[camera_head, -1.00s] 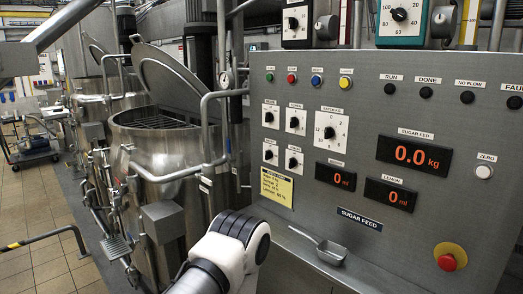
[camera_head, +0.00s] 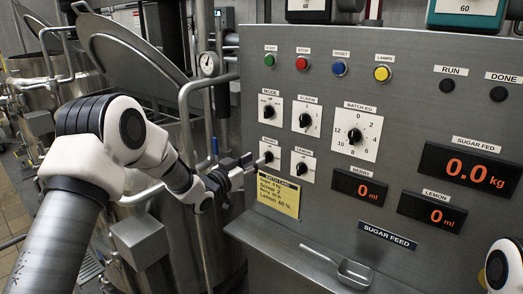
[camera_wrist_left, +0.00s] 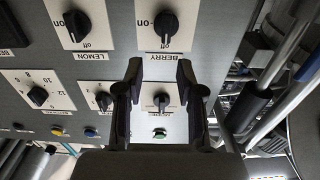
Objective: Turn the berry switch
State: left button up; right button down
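The berry switch (camera_head: 268,157) is a black knob on a white plate, in the lower left row of the grey panel. It shows at the top of the left wrist view (camera_wrist_left: 165,24), above its BERRY label, with "on" and "off" marks. Its bar lies roughly in line with "off". My left gripper (camera_head: 248,163) is just left of the switch in the head view. In the left wrist view its two fingers (camera_wrist_left: 159,68) are apart with nothing between them, their tips short of the berry knob. I cannot tell the gap to the panel. My right gripper is not in view.
The lemon switch (camera_head: 302,168) sits right beside the berry switch. The mode knob (camera_head: 268,111) and screw knob (camera_head: 305,120) are above. A yellow card (camera_head: 278,195) is below. A scoop (camera_head: 350,272) lies on the ledge. A steel pipe (camera_head: 186,130) runs left of the panel.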

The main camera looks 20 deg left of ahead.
aim_at(265, 155)
pick_arm(q)
jog(key=x, duration=0.2)
jog(key=p+x, duration=0.1)
jog(key=x, duration=0.1)
jog(key=p+x, duration=0.1)
jog(key=x, duration=0.1)
jog(key=shift+w+a+f, duration=0.15)
jog(key=shift+w+f, duration=0.2)
jog(key=shift+w, duration=0.05)
jog(key=shift+w+f, duration=0.1)
grip_shut()
jog(key=shift+a, duration=0.15)
jog(key=shift+f, duration=0.1)
